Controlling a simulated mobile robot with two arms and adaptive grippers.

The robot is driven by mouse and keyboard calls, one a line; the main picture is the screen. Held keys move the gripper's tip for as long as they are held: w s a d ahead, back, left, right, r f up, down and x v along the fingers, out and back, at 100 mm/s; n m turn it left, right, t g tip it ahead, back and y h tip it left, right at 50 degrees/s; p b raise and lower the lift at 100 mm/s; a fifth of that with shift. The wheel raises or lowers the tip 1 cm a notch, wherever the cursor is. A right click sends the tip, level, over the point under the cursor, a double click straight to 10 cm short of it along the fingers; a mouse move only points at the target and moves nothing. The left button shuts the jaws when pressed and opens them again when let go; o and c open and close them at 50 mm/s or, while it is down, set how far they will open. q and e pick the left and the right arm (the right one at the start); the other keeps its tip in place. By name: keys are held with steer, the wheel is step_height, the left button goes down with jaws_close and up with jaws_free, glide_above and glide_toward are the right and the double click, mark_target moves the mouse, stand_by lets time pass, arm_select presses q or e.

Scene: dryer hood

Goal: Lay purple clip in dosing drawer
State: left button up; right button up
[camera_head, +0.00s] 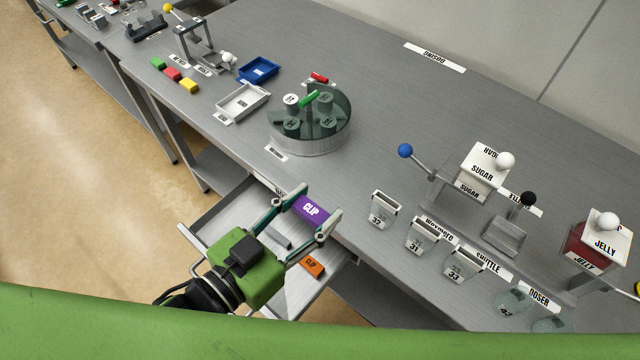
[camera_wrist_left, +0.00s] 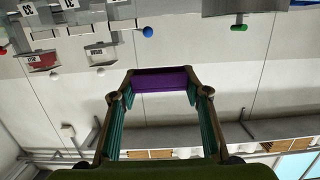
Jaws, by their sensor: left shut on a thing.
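The purple clip (camera_head: 311,208) is a small block with a white CLIP label. My left gripper (camera_head: 308,213) is shut on it and holds it near the front edge of the table. The clip also shows between the fingertips in the left wrist view (camera_wrist_left: 161,79). The dosing drawer (camera_head: 222,205) is pulled out below the table front, and the gripper and clip overlap its right part in the head view. An orange clip (camera_head: 312,267) and a grey block (camera_head: 276,237) lie in the drawer. The gripper hides part of the drawer. My right gripper does not show.
A round glass-walled carousel (camera_head: 310,130) stands on the table behind the drawer. Labelled cups (camera_head: 383,209) stand to the right near the table edge, before the sugar dispenser (camera_head: 480,172). A white tray (camera_head: 242,102) and blue tray (camera_head: 258,70) sit at the back left.

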arm_select(q)
steer(key=shift+s+a, duration=0.15)
steer(key=shift+s, duration=0.15)
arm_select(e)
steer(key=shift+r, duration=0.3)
arm_select(q)
steer(key=w+a+r+n+t+y, duration=0.1)
steer(key=w+a+r, duration=0.15)
steer(key=a, duration=0.45)
steer(key=w+a+r+y, duration=0.1)
steer(key=w+a, duration=0.3)
steer(key=a, duration=0.4)
steer(key=s+d+f, duration=0.1)
steer(key=s+d, duration=0.1)
steer(key=d, duration=0.3)
steer(key=s+d+f+h, duration=0.1)
steer(key=s+d, duration=0.1)
steer(key=d, duration=0.3)
steer(key=s+d+f+m+g+h, duration=0.1)
steer(key=s+d, duration=0.1)
steer(key=d, duration=0.3)
steer(key=shift+s+f, duration=0.15)
steer(key=shift+s, duration=0.1)
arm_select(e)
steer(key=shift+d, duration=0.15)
